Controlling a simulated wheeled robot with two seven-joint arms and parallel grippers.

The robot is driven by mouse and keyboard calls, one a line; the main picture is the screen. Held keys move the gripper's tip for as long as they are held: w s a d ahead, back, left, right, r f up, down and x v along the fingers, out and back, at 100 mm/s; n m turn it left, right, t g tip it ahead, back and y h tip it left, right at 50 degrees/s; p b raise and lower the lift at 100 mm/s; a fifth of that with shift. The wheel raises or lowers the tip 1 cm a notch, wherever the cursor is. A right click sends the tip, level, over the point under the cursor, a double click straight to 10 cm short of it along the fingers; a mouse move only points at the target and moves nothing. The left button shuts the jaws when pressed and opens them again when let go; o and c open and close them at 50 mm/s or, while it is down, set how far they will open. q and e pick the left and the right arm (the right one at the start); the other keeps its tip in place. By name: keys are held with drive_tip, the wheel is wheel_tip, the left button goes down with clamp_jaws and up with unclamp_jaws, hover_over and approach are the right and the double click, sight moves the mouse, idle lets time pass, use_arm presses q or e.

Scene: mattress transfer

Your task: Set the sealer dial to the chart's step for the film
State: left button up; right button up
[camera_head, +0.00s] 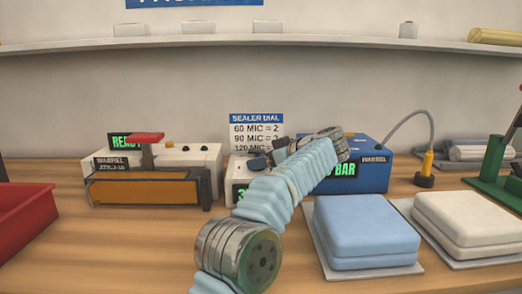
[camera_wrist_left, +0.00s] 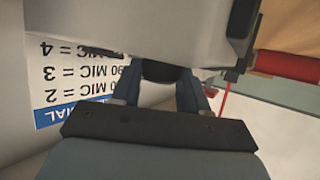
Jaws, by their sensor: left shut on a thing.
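The sealer dial chart (camera_head: 256,130) is on the back wall and reads 60 MIC = 2 and 90 MIC = 3. In the left wrist view the chart (camera_wrist_left: 68,80) is upside down, and its line ending in = 4 is partly covered. A white dial box (camera_head: 240,172) stands below it, its green display mostly hidden by my arm. My left gripper (camera_head: 264,160) is at the top of this box. In the left wrist view my left gripper (camera_wrist_left: 158,88) is shut on a dark round dial (camera_wrist_left: 160,71). The dial's pointer cannot be made out. My right gripper is not in view.
The sealer with a red handle (camera_head: 145,138) and orange front (camera_head: 145,190) stands left, by a red bin (camera_head: 22,220). A blue box (camera_head: 372,170) stands right of the dial box. Blue (camera_head: 366,235) and white (camera_head: 468,225) pads lie at right. The front left table is clear.

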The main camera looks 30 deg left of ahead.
use_arm(q)
drive_tip(key=shift+w+n+g+p, duration=0.1)
drive_tip(key=shift+n+g+p, duration=0.5)
drive_tip(key=shift+g+p, duration=0.15)
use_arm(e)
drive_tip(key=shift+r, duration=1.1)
use_arm(q)
drive_tip(key=o, duration=1.1)
drive_tip(key=shift+c, duration=0.2)
